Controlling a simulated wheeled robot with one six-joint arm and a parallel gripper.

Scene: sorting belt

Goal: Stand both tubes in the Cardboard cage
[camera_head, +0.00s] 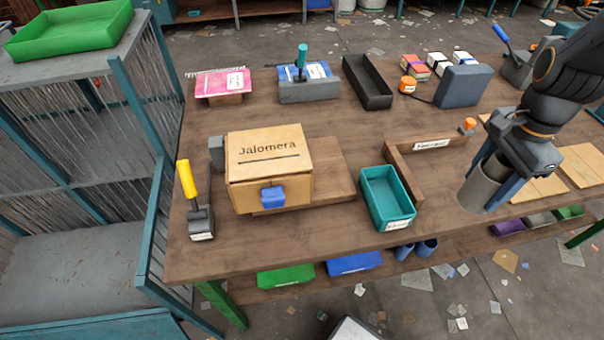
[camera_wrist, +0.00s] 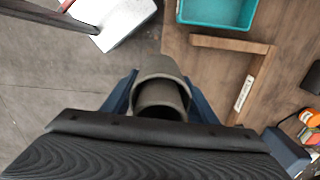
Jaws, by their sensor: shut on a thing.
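My gripper (camera_head: 482,190) is shut on a grey hollow tube (camera_head: 479,187), over the front right of the wooden table. The tube also shows between the blue fingers in the wrist view (camera_wrist: 160,68), its dark open end facing the camera. I cannot tell whether the tube touches the table. A teal-framed cage (camera_head: 160,215) with wire-like sides stands left of the table, well away from my gripper; no label on it is readable. I see no second grey tube standing clear.
On the table (camera_head: 330,225) are a cardboard box (camera_head: 270,150), a teal bin (camera_head: 388,195), a wooden corner piece (camera_head: 400,165), a yellow-handled tool (camera_head: 188,180) and a black tray (camera_head: 367,82). A green tray (camera_head: 70,30) sits above the cage. Two blue cylinders (camera_head: 427,249) are below the table.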

